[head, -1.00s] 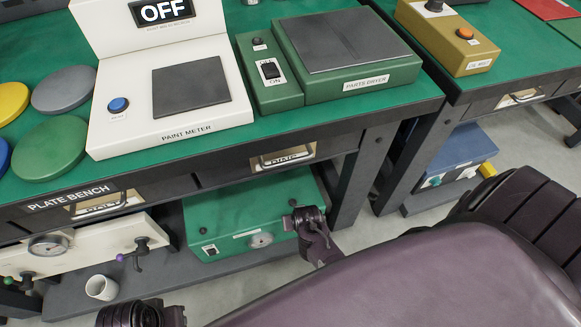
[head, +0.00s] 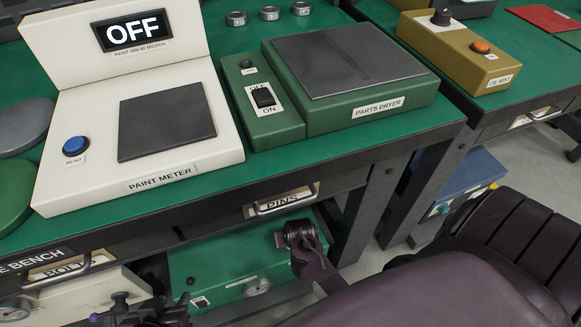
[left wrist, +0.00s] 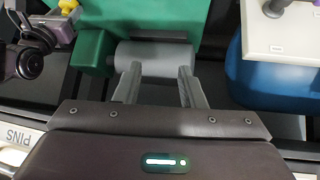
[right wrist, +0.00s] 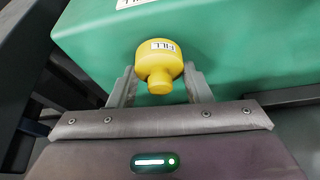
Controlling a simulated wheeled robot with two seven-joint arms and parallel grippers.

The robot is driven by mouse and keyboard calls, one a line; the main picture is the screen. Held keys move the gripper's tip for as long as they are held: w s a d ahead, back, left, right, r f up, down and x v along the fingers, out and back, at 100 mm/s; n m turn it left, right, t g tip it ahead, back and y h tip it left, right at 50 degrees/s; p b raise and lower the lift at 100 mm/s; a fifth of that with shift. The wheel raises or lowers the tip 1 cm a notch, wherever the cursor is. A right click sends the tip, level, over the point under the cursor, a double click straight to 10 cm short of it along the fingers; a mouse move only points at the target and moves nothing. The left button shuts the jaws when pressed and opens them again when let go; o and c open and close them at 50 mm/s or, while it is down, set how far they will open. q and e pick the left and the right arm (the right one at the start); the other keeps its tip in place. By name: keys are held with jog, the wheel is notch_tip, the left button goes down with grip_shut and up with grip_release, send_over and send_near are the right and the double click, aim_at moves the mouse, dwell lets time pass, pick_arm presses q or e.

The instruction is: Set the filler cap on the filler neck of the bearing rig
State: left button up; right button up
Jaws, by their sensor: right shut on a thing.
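The yellow filler cap (right wrist: 160,62), marked FILL, sits between the fingers of my right gripper (right wrist: 162,88) in the right wrist view. That gripper is shut on it, in front of a green housing (right wrist: 230,50). My left gripper (left wrist: 158,88) is open in the left wrist view, its fingers apart over a grey cylinder (left wrist: 155,58) beside a green block (left wrist: 92,52). I cannot tell whether it touches the cylinder. In the head view a green unit with a gauge (head: 225,268) stands under the bench. The filler neck does not show clearly.
The bench above carries a white paint meter (head: 145,150) and a green parts dryer (head: 350,80). A bench leg (head: 368,215) stands right of the green unit. The left wrist view shows a blue body (left wrist: 275,75) and white panel (left wrist: 285,30) at right.

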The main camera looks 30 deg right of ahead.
jog(key=shift+f, duration=0.4)
pick_arm(q)
jog(key=shift+w+d+r+t+h, duration=0.2)
jog(key=shift+w+d+r+t, duration=0.15)
jog(key=shift+w+r, duration=0.2)
jog(key=shift+w+d+r+t+h, duration=0.2)
jog(key=shift+w+r+t, duration=0.15)
jog(key=shift+w+r, duration=0.2)
pick_arm(e)
jog(key=shift+r, duration=0.1)
pick_arm(q)
jog(key=shift+w+r, duration=0.1)
pick_arm(e)
jog(key=shift+f, duration=0.2)
jog(key=o, duration=1)
jog(key=shift+r, duration=0.15)
